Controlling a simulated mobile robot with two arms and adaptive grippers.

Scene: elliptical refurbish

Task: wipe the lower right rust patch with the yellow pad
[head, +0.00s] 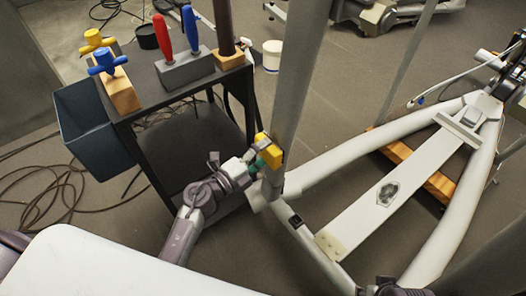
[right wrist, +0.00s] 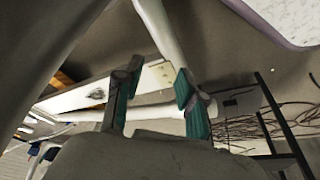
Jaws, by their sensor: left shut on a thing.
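The yellow pad (head: 271,152) is in my left gripper (head: 262,155), which is shut on it. The pad is right beside the grey upright post of the elliptical; I cannot tell whether they touch. A dark rust patch (head: 388,193) lies on the flat white beam of the elliptical's base, to the right of the pad and well apart from it. The patch also shows in the right wrist view (right wrist: 97,94). My right gripper (right wrist: 157,82) is open and empty, with its fingers spread; in the head view only part of it shows at the bottom edge.
The elliptical's frame (head: 445,250) curves around the beam. A black cart (head: 160,80) at the left carries red and blue-handled tools (head: 163,35) and wooden blocks (head: 122,92). A dark bin (head: 90,130) hangs on its side. Cables (head: 45,195) lie on the floor.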

